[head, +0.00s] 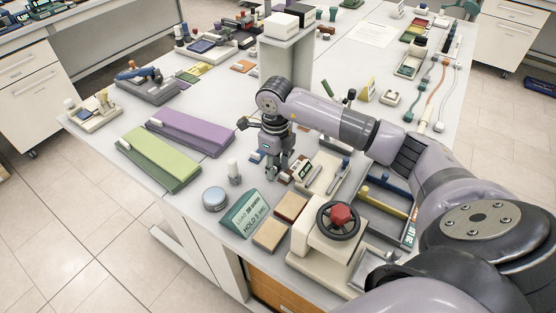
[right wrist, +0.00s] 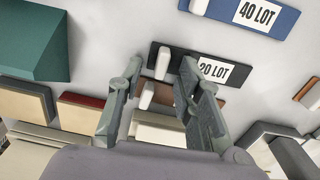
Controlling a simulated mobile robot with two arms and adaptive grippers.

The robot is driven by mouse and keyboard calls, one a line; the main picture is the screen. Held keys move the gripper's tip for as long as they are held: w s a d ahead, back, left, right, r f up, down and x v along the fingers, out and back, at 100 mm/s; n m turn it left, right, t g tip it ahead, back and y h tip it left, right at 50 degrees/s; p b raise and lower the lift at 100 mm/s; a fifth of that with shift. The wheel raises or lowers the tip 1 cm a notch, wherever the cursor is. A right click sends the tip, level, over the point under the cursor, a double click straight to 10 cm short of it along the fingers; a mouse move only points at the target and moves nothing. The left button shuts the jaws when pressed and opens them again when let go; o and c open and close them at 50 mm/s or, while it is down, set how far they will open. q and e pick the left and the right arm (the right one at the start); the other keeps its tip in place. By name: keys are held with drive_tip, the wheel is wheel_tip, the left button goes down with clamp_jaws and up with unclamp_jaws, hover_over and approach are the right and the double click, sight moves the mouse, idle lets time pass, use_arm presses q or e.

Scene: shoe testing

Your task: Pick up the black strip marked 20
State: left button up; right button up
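The black strip marked 20 LOT (right wrist: 178,62) lies on the table in the right wrist view, with a white block near its left end and a white label on its right part. My right gripper (right wrist: 161,66) is open above it. Its fingertips show at either side of the white block, and the right finger covers part of the strip near the label. I cannot tell whether they touch it. In the head view my right gripper (head: 278,174) points down at the table, and the strip is mostly hidden or too small to make out. My left gripper is not in view.
A blue strip marked 40 LOT (right wrist: 245,14) and a brown strip (right wrist: 155,93) lie close by. A green sign (head: 246,213), tan blocks (head: 270,235) and a press with a red-capped handwheel (head: 338,220) stand near. Green (head: 158,157) and purple (head: 190,131) boards lie left.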

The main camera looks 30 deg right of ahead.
drive_tip(key=shift+f, duration=0.1)
drive_tip(key=shift+c, duration=0.4)
clamp_jaws()
drive_tip(key=shift+r, duration=0.2)
